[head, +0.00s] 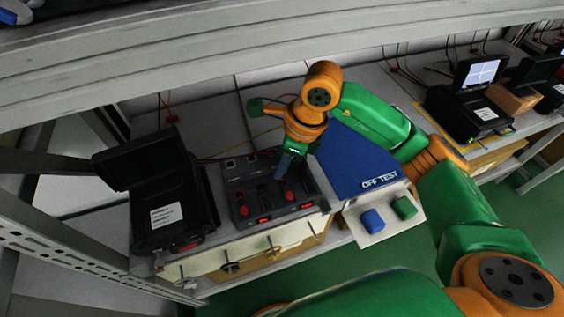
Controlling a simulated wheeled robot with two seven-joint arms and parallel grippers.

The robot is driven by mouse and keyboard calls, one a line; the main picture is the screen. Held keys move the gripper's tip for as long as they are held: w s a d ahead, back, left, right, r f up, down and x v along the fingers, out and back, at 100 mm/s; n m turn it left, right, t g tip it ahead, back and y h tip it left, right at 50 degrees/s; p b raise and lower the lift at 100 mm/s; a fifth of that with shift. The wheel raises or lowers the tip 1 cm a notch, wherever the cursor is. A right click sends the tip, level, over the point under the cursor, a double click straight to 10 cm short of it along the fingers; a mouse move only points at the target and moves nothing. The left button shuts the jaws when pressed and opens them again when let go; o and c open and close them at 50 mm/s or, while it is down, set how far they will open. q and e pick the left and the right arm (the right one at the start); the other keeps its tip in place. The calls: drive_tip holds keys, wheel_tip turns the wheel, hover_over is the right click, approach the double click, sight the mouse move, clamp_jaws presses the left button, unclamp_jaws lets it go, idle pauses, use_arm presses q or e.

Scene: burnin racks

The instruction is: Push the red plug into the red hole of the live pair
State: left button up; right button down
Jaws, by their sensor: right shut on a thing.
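My right gripper (284,165) points down over the black socket unit (262,192) on the bench. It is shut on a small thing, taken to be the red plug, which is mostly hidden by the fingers. The unit has two side-by-side sections, each with a red knob or plug-like part, one on the left (243,210) and one on the right (289,196). Red lights glow on the front edge of both sections. The red hole is too small or covered to make out, and so is any contact with it. My left gripper is not in view.
An open black case (172,218) stands left of the unit. A blue sloped box (355,165) marked "OFF TEST", with blue and green buttons, stands on the right. Clips hang below the bench front. A grey rack beam (200,60) crosses above. More cases stand far right.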

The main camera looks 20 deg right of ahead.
drive_tip(key=shift+f+b, duration=1.4)
drive_tip(key=shift+b, duration=0.25)
idle(1.5)
drive_tip(key=c, duration=0.8)
unclamp_jaws()
drive_tip(key=shift+o, duration=0.7)
drive_tip(key=shift+r, duration=0.15)
drive_tip(key=shift+o, duration=0.3)
drive_tip(key=shift+o, duration=0.4)
drive_tip(key=shift+r, duration=0.15)
